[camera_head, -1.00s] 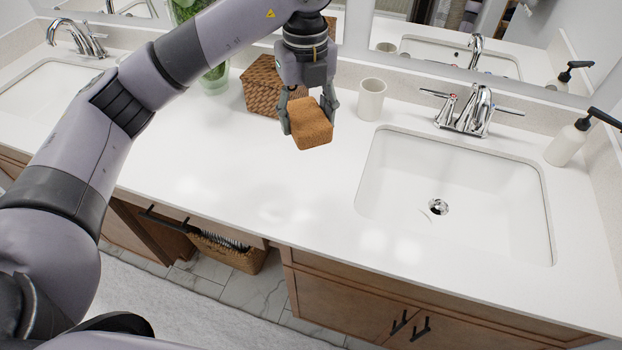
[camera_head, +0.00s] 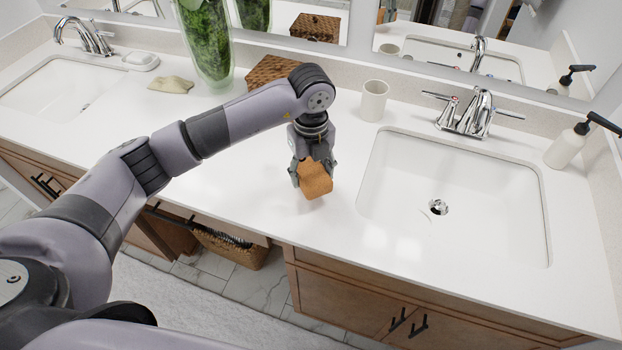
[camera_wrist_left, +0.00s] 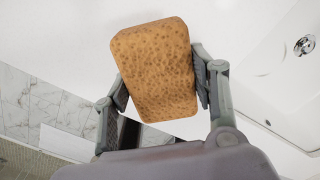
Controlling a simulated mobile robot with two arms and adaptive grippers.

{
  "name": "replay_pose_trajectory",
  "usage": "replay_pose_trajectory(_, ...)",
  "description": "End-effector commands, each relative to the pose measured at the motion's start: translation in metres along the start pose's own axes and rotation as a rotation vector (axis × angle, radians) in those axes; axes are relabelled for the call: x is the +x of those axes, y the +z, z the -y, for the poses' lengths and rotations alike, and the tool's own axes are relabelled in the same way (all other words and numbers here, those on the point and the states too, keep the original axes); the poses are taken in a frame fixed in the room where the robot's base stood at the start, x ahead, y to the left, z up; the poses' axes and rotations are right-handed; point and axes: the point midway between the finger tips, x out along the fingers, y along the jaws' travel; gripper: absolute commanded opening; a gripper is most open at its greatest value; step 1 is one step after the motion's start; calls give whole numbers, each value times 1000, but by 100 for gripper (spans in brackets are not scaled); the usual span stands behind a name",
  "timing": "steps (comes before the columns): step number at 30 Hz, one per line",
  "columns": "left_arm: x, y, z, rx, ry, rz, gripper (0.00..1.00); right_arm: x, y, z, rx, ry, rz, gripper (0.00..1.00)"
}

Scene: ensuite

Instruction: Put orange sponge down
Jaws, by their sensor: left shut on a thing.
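The orange sponge (camera_head: 315,179) is held between the fingers of my left gripper (camera_head: 311,172), in front of the white counter just left of the right sink. In the left wrist view the sponge (camera_wrist_left: 155,68) sits tilted between the two fingers (camera_wrist_left: 163,85), which press on its sides. The white counter (camera_head: 250,205) lies under the gripper. Whether the sponge touches the counter I cannot tell for sure. My right gripper is not in view.
The right sink (camera_head: 455,200) with its faucet (camera_head: 466,112) is close on the right. A white cup (camera_head: 374,100) and a woven box (camera_head: 272,72) stand behind. A soap dispenser (camera_head: 570,143), a green vase (camera_head: 207,45) and a beige cloth (camera_head: 170,84) are farther off. The counter's front left is clear.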

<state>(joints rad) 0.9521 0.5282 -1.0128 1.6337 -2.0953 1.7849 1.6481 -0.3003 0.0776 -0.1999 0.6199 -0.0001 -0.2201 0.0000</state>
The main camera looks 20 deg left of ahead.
Motion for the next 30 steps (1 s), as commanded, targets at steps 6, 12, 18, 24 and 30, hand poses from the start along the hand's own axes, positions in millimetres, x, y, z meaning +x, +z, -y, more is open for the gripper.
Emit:
replay_pose_trajectory(6,32,-1,-1,0,4,-3,31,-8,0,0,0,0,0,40)
replay_pose_trajectory(12,39,0,0,1,1,0,31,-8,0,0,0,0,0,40)
replay_pose_trajectory(18,41,0,-1,1,2,0,31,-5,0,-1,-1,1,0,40)
replay_pose_trajectory(24,42,0,-1,1,2,-1,63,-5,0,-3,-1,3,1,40)
replay_pose_trajectory(30,41,0,-1,1,2,-1,73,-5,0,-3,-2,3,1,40)
